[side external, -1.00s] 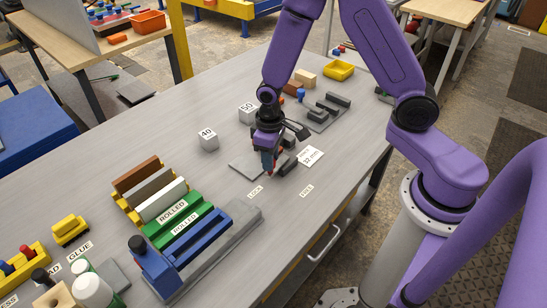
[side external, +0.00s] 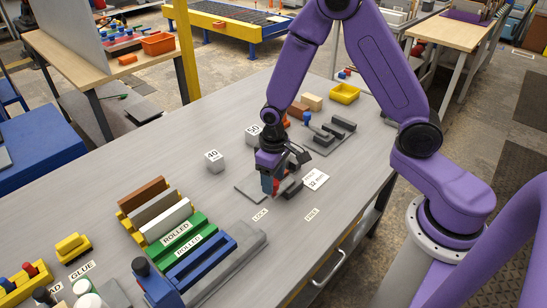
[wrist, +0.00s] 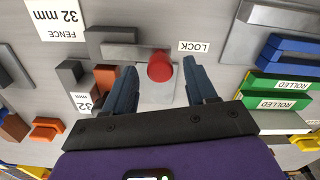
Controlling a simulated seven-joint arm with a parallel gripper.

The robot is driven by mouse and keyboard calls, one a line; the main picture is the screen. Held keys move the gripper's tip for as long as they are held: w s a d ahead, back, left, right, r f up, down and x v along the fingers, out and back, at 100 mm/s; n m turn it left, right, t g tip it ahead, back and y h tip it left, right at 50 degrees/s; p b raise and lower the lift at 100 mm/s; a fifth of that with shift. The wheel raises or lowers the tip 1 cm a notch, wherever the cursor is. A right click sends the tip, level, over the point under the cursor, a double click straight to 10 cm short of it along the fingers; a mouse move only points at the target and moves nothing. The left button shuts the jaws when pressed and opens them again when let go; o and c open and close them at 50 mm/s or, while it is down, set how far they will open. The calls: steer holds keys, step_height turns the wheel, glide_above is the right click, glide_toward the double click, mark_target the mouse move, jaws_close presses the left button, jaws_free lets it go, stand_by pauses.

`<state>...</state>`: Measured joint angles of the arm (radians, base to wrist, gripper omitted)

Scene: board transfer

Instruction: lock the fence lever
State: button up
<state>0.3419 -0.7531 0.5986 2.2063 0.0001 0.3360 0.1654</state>
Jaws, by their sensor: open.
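The fence lever's red knob (wrist: 160,66) stands between my open fingers in the wrist view, with a grey bar (wrist: 122,52) running left from it. The LOCK label (wrist: 194,47) is just right of the knob. My gripper (wrist: 160,74) has one dark finger on each side of the knob, with gaps visible. In the side view, my gripper (side external: 270,184) is low over the fence plate (side external: 248,187), and a little red shows at its fingers. The LOCK label (side external: 261,215) and FREE label (side external: 312,214) lie in front. Finger contact is unclear.
A 32 mm card (side external: 316,179) lies right of the gripper. The 40 block (side external: 214,161) and 50 block (side external: 252,133) stand behind. A rack of coloured bars (side external: 160,215) is at left; a grey fixture (side external: 330,135) is at back right.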

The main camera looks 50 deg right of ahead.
step_height(320, 180, up, 17)
stand_by(0.6)
steer(key=s+d+n, duration=0.2)
steer(key=s+n, duration=0.7)
steer(key=s, duration=1.4)
steer(key=shift+s+n, duration=0.4)
